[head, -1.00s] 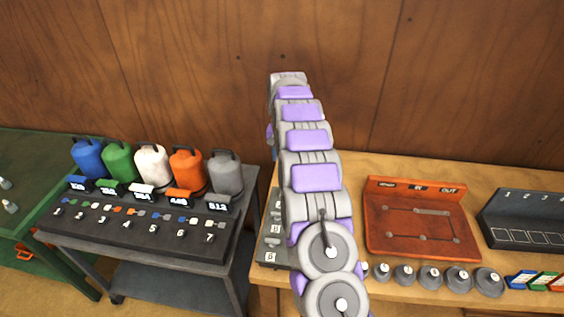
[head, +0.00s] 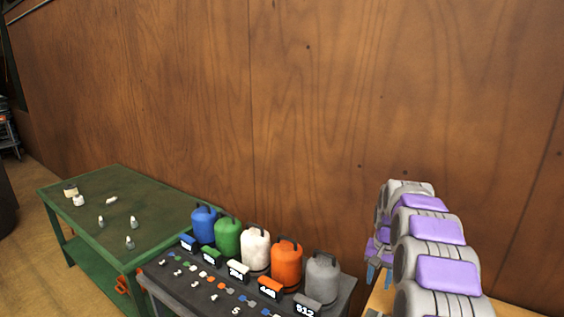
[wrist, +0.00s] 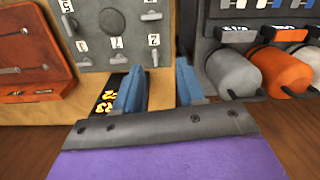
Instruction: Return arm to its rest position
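My arm (head: 437,230), grey with purple panels, stands raised at the right of the head view. My gripper (wrist: 160,83) shows in the wrist view as two blue fingers spread apart, with nothing between them. In the head view only a bit of blue finger (head: 373,272) shows at the arm's left side. Behind the fingers in the wrist view are a grey numbered panel (wrist: 115,35) and a dark card with yellow marks (wrist: 108,95).
A dark cart (head: 180,292) holds blue, green, white, orange and grey canisters (head: 322,277). A green table (head: 150,215) with small bottles stands left of it. An orange-brown board (wrist: 30,50) is at left in the wrist view. A wooden wall (head: 200,90) closes the back.

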